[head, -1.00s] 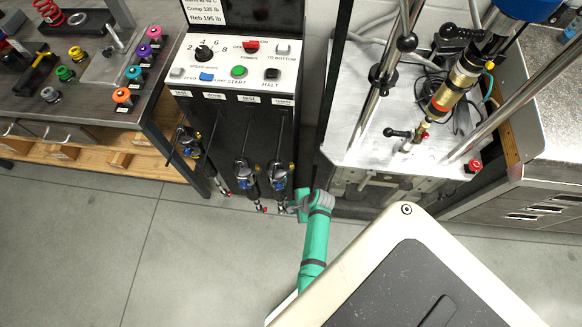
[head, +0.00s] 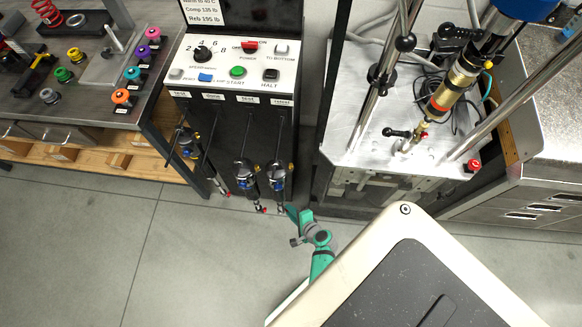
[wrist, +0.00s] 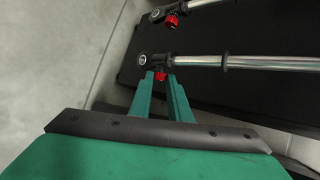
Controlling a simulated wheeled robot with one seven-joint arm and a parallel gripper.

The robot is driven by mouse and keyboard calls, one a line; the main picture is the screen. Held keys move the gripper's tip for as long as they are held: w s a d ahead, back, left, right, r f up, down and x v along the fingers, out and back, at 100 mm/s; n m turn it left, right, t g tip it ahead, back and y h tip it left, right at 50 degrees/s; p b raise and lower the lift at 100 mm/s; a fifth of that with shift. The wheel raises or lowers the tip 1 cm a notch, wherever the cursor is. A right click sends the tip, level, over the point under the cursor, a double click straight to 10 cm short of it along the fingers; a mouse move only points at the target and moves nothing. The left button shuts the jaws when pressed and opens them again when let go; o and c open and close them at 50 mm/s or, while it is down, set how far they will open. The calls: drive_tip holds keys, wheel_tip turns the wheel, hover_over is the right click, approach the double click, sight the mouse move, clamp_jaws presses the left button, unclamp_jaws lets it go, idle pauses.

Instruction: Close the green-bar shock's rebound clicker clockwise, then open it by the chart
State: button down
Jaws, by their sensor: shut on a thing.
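Several shocks hang on the front of the black cabinet. The right one (head: 277,178) has my gripper (head: 290,211) at its lower end. In the wrist view its chrome shaft (wrist: 200,61) runs to a black eye end, with a red clicker knob (wrist: 161,76) below it. My gripper (wrist: 161,82) is shut on this red knob, its green fingers on either side. The neighbouring shock (head: 246,176) also has a red knob (wrist: 171,21), free of the gripper. I cannot make out a green bar on any shock.
The control panel (head: 232,62) tops the cabinet. A workbench with coloured parts (head: 90,70) is at left, the dyno bed (head: 375,140) with a gold shock (head: 452,92) at right. The floor (head: 200,270) in front is clear.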

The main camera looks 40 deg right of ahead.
drive_tip(key=shift+t, duration=0.3)
idle(0.4)
drive_tip(key=c, duration=1.6)
unclamp_jaws()
drive_tip(key=shift+c, duration=0.2)
drive_tip(key=v, duration=1)
drive_tip(key=shift+s+a+r, duration=0.2)
drive_tip(key=shift+s+r, duration=0.05)
drive_tip(key=shift+s, duration=0.05)
